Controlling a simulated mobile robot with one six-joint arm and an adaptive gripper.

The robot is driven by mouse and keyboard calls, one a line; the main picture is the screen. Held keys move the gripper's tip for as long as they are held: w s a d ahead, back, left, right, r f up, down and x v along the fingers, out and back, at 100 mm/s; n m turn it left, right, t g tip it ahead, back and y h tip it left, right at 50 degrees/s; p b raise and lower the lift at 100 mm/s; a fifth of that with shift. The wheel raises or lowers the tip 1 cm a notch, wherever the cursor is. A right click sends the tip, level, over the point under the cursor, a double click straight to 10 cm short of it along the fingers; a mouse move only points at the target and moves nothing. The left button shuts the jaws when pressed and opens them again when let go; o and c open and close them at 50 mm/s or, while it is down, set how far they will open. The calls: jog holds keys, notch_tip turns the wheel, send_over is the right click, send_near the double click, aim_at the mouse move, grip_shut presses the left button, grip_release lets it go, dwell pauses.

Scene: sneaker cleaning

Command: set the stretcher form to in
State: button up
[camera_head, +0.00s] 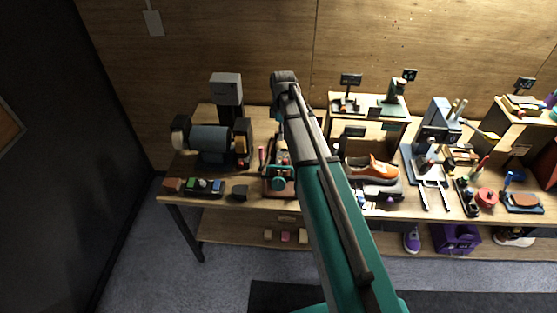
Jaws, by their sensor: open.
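A small bench device with a teal handwheel (278,184) stands near the front edge of the bench, left of my arm. It looks like the shoe stretcher, but its form is too small and too covered to make out its position. My teal and grey arm reaches up across the picture and bends at the dark wrist. My gripper (279,122) shows only in part, dark, behind and left of the arm, above the handwheel device in the picture. It is open. Its fingertips are hard to make out, and I cannot tell whether it touches the device.
A grinder-like machine (210,138) stands on the left of the bench (330,207). An orange sneaker (372,169) is right of my arm. A raised shelf (372,114), tools and brushes crowd the right. A purple crate (458,236) is below. The floor at left is clear.

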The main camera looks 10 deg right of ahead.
jog(key=shift+f, duration=0.2)
dwell(0.3)
jog(key=b, duration=1.4)
send_over(281, 174)
notch_tip(281, 174, down, 13)
jog(key=shift+a+f, duration=0.1)
